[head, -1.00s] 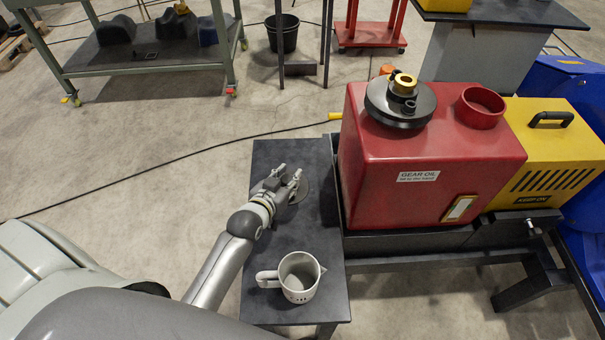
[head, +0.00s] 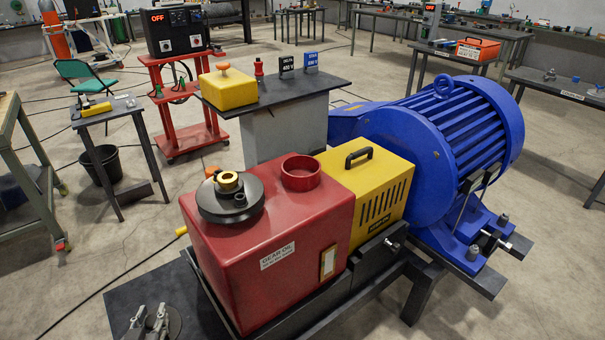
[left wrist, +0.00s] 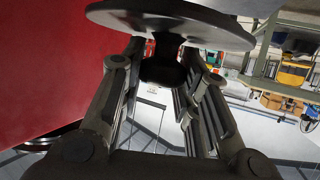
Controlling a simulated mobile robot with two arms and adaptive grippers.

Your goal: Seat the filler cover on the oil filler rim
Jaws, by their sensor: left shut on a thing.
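My left gripper (head: 152,320) is shut on the cover's knob, with a finger on each side in the left wrist view (left wrist: 157,65). The oil filler rim (head: 300,172) is a raised red ring on top of the red gearbox (head: 285,225). The rim is bare, and the gripper with the cover is apart from it, at lower left. My right gripper is out of view.
A dark pulley-like disc with a brass centre (head: 230,198) sits left of the rim. A yellow guard with a black handle (head: 372,190) and a blue motor (head: 440,150) stand to the right. A dark side table (head: 125,300) is at the lower left.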

